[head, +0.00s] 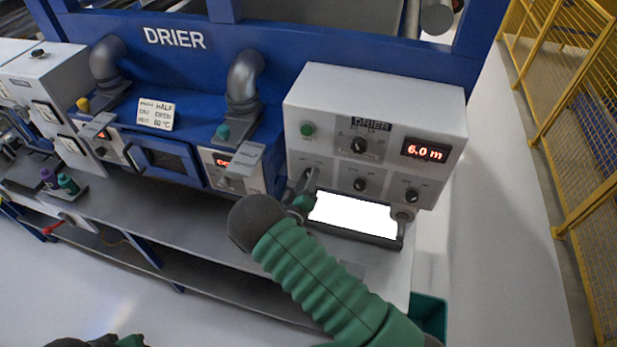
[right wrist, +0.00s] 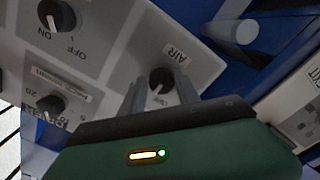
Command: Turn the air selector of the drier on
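The drier's control panel (head: 375,110) is a white box with a green button, a red display reading 6.0 m and several black knobs. The air selector (right wrist: 160,80), a black knob labelled AIR, shows in the right wrist view with an OFF mark beside it. In the head view it seems to be the lower-left knob (head: 307,174). My right gripper (right wrist: 160,92) is open, with one finger on each side of this knob; contact cannot be told. In the head view the right gripper (head: 303,192) is partly hidden by its arm. Only a bit of my left arm shows at the bottom left.
A bright white lit screen (head: 354,213) lies just below the panel. Other knobs (head: 359,184) (head: 411,195) sit to the right of the air selector. A yellow fence (head: 560,110) borders the clear floor at right.

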